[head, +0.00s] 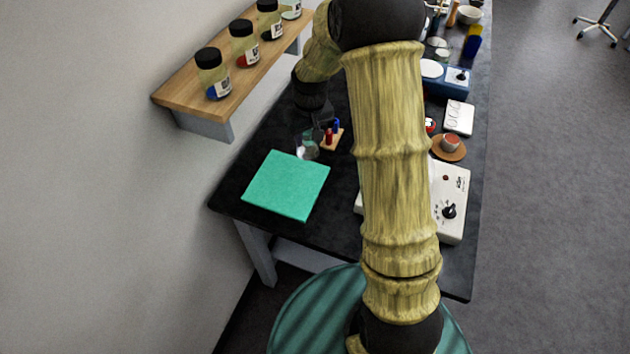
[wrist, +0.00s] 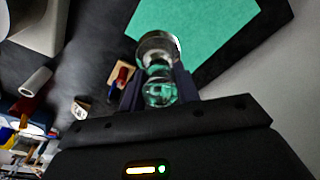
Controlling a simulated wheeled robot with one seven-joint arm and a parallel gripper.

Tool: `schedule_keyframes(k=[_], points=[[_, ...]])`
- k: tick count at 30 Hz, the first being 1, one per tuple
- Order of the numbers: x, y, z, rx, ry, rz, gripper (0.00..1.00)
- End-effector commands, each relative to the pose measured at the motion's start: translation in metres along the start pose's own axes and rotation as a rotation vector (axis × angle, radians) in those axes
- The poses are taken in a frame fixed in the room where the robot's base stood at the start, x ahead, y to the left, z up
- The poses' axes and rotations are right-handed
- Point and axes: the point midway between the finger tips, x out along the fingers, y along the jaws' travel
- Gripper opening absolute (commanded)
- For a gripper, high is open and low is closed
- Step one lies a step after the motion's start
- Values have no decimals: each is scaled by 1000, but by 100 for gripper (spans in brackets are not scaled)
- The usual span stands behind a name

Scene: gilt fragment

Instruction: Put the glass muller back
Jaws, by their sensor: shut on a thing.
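The clear glass muller (wrist: 157,50) is between the fingers of my gripper (wrist: 160,92) in the wrist view, its round flared end pointing away from the palm. In the head view the muller (head: 306,150) shows small and partly hidden at the far edge of the green square slab (head: 287,185). My gripper (head: 320,128) is shut on it there. The slab also shows beyond the muller in the wrist view (wrist: 190,25). I cannot tell whether the muller touches the table.
A small wooden block with red and blue pieces (head: 332,139) stands close to the right of the muller. A white device with a knob (head: 452,205) is partly behind my arm. A wooden shelf with several jars (head: 180,97) hangs at the left wall.

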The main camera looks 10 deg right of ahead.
Motion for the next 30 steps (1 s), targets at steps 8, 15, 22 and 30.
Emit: schedule_keyframes(k=[8,15,22,30], points=[[-4,18,-3,62,2,2,10],[2,18,-2,61,0,2,10],[40,17,5,60,-4,1,10],[59,18,6,61,3,3,10]])
